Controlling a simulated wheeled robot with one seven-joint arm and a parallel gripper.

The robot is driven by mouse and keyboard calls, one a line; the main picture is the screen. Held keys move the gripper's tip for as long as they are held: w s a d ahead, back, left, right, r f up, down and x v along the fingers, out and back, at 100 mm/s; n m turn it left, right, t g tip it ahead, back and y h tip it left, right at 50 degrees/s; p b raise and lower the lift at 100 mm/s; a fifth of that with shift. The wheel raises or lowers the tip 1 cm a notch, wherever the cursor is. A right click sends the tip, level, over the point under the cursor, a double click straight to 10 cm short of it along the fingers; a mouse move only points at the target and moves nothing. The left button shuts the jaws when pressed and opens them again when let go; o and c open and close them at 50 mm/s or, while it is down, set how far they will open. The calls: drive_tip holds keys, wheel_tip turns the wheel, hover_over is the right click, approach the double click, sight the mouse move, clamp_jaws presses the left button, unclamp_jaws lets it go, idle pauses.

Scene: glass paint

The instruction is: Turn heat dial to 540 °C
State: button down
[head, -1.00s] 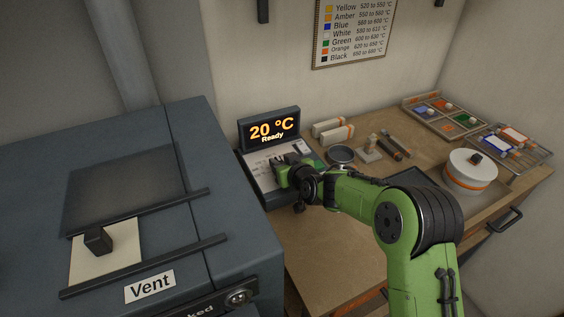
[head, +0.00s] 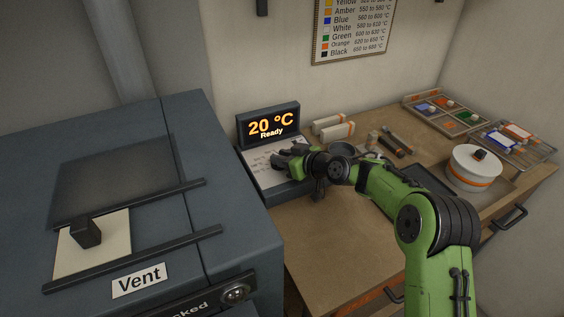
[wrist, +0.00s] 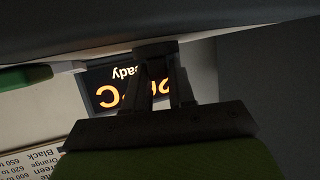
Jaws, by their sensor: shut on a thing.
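The heat controller is a dark box with a pale sloped face (head: 262,172) on the bench beside the kiln. Its display (head: 270,124) reads "20 °C Ready" in orange. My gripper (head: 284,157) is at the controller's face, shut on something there. My gripper hides the dial itself in the head view, and I cannot make out the dial's pointer. In the dark wrist view, the display (wrist: 130,88) appears upside down behind my gripper's fingers (wrist: 156,85), which are partly in shadow.
The grey kiln (head: 215,215) with a "Vent" label (head: 139,280) stands close at left. A colour-temperature chart (head: 350,27) hangs above. The front bench is clear.

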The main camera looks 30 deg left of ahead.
drive_tip(key=n+g, duration=0.1)
drive_tip(key=g+p, duration=0.1)
drive_tip(key=n+g+p, duration=0.1)
drive_tip(key=shift+w+r+n+y, duration=0.15)
drive_tip(key=shift+w+n+y, duration=0.15)
drive_tip(key=shift+y, duration=0.1)
drive_tip(key=shift+n+g+p, duration=0.7)
drive_tip(key=shift+n+g, duration=0.2)
drive_tip(key=shift+g, duration=0.2)
drive_tip(key=shift+n+g, duration=0.3)
drive_tip(key=c, duration=1)
unclamp_jaws()
drive_tip(key=shift+c, duration=0.2)
drive_tip(key=p+v, duration=0.1)
drive_tip(key=v, duration=1.4)
drive_tip(key=shift+d, duration=0.3)
drive_tip(key=shift+w+r, duration=0.15)
